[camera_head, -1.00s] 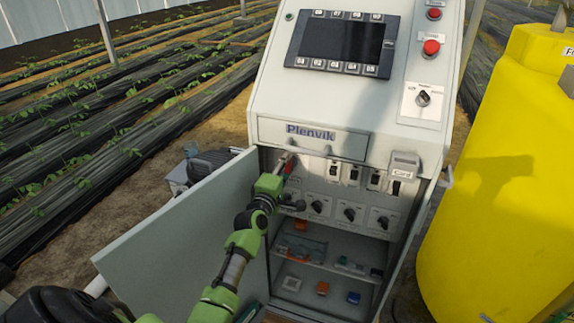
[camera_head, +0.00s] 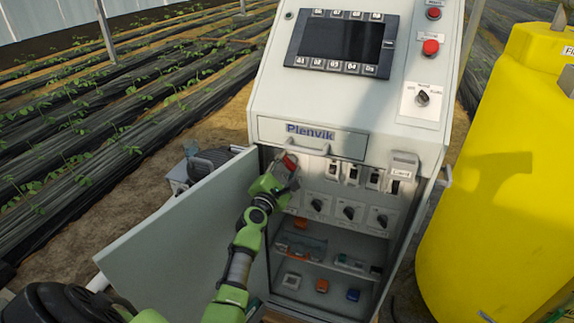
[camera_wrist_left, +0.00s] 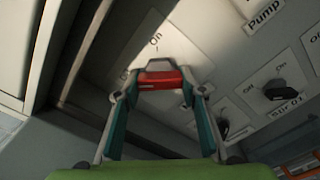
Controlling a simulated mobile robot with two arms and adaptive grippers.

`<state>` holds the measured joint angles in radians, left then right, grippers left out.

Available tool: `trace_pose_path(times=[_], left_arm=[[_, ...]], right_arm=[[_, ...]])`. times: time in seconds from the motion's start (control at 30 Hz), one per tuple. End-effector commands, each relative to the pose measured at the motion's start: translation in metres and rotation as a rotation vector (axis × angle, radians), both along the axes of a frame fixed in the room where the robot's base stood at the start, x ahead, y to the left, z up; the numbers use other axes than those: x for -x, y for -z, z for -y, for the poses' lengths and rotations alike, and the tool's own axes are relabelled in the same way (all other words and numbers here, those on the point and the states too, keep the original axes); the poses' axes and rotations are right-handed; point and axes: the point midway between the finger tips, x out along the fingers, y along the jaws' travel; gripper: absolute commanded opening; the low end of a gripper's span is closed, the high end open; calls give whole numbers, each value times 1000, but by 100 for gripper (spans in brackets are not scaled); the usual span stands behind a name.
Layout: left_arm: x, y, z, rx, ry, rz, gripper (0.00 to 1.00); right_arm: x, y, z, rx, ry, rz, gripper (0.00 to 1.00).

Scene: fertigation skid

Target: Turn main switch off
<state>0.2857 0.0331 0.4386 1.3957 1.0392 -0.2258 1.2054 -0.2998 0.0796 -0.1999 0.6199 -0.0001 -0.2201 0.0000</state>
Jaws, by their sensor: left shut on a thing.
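The main switch (camera_wrist_left: 160,77) has a red handle and sits on a pale plate with "On" lettering in the left wrist view. It also shows as a red spot in the head view (camera_head: 289,162), at the upper left inside the open cabinet (camera_head: 262,130). My left gripper (camera_wrist_left: 160,92) is shut on the red handle, one finger on each side. In the head view my left gripper (camera_head: 284,172) reaches into the cabinet past the open door and covers most of the switch plate. My right gripper is not in view.
The open door (camera_head: 185,225) stands left of my arm. Rotary knobs (camera_head: 348,212) and small breakers sit right of the gripper, with a shelf of small parts below. A yellow tank (camera_head: 490,190) stands at the right.

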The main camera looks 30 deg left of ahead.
Motion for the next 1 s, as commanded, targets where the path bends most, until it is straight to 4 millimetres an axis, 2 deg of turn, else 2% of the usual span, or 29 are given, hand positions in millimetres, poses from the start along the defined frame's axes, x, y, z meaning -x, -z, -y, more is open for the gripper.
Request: trace_pose_path(times=[0.63,0.67,0.7,1.0], left_arm=[[0,1,1,48,1,10,16],[0,1,1,48,1,10,45],[0,1,1,48,1,10,55],[0,1,0,45,1,10,55]], right_arm=[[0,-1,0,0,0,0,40],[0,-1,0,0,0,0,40],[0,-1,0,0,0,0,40],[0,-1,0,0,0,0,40]])
